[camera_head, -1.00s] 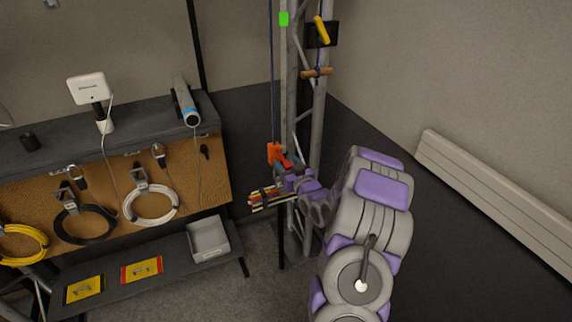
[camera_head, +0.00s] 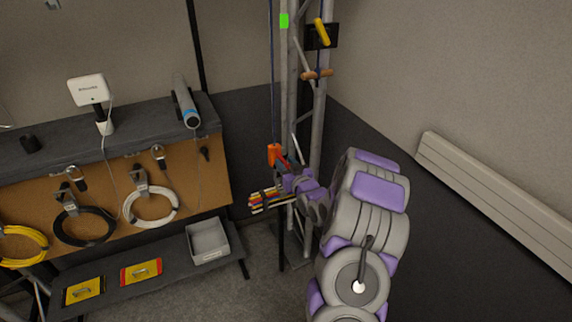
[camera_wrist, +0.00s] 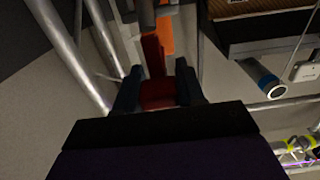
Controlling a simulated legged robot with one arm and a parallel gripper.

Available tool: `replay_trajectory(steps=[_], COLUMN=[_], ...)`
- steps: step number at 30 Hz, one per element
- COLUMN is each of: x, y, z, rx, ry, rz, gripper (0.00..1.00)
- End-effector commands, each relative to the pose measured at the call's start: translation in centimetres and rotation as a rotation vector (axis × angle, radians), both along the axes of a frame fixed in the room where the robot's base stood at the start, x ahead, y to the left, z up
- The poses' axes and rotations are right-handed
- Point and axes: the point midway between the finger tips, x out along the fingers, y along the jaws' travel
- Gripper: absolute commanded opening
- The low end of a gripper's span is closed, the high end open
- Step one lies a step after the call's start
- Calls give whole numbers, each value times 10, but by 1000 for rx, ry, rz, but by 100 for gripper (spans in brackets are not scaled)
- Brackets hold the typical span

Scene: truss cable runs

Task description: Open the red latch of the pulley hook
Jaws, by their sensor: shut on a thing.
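The orange pulley hook (camera_head: 274,154) hangs on the blue rope (camera_head: 272,80) beside the metal truss in the head view. Its red latch (camera_wrist: 158,92) shows in the wrist view between the two dark fingers of my gripper (camera_wrist: 157,90). The fingers are shut on the latch, one on each side. Part of the orange hook body (camera_wrist: 166,35) shows behind the red latch in the wrist view. In the head view my gripper (camera_head: 283,163) is at the hook's lower right, and the latch is mostly hidden. I cannot tell how far the latch is opened.
The truss (camera_head: 316,115) stands close behind and right of the hook. A bundle of coloured cables (camera_head: 270,200) sits just below my gripper. A bench with a pegboard of cable coils (camera_head: 150,206) and a grey tray (camera_head: 208,241) stands at the left.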

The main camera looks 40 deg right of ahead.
Motion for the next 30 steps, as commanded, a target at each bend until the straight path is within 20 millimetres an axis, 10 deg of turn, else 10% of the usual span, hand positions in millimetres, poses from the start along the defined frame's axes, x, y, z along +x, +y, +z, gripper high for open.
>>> replay_trajectory(steps=[30], x=[4], y=[-3], z=[32], rx=[64], ry=[271], rz=[-1], gripper=[0])
